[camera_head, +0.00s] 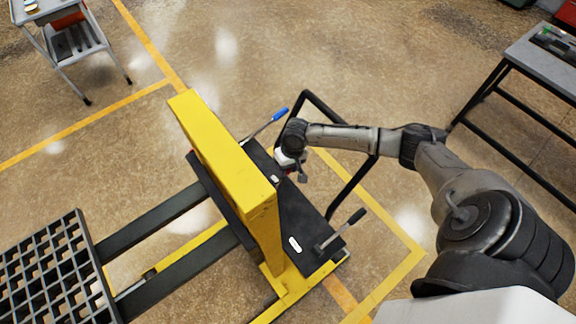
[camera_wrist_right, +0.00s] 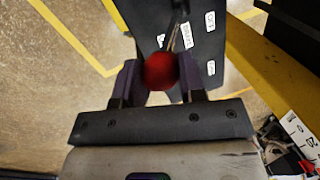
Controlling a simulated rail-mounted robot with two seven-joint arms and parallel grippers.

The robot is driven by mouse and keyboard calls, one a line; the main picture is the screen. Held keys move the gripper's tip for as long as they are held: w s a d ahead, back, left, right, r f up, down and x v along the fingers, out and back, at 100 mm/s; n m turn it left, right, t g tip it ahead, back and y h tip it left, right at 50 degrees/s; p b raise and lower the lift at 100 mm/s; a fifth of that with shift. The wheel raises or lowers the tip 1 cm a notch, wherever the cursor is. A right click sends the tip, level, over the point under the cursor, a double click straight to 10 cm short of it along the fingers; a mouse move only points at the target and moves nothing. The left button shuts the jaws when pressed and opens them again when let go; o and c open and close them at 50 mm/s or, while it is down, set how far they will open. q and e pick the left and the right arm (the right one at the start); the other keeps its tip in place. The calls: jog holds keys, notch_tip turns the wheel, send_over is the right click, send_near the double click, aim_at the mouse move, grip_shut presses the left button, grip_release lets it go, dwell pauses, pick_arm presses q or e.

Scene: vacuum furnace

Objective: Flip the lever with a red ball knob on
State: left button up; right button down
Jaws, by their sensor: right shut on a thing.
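The red ball knob (camera_wrist_right: 160,71) sits between the two dark fingers of my right gripper (camera_wrist_right: 159,78) in the right wrist view. The gripper is shut on it. The knob's thin metal lever (camera_wrist_right: 174,36) runs up from it toward a dark panel (camera_wrist_right: 205,50) with several white labels. In the head view my right gripper (camera_head: 290,163) is over the dark top plate (camera_head: 305,225) of the yellow machine, and mostly hides the knob. My left gripper is not in view.
A blue-handled lever (camera_head: 279,113) stands at the plate's far end and a black-handled lever (camera_head: 357,216) at its near end. A black tubular frame (camera_head: 345,200) rises beside the plate. A yellow upright (camera_head: 225,150) stands left. Open floor lies beyond.

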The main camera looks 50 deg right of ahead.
jog(key=shift+d+f, duration=0.2)
jog(key=c, duration=0.7)
grip_release()
jog(key=shift+r, duration=0.15)
jog(key=v, duration=1.3)
jog(key=shift+r+p, duration=0.35)
jog(key=shift+a, duration=0.1)
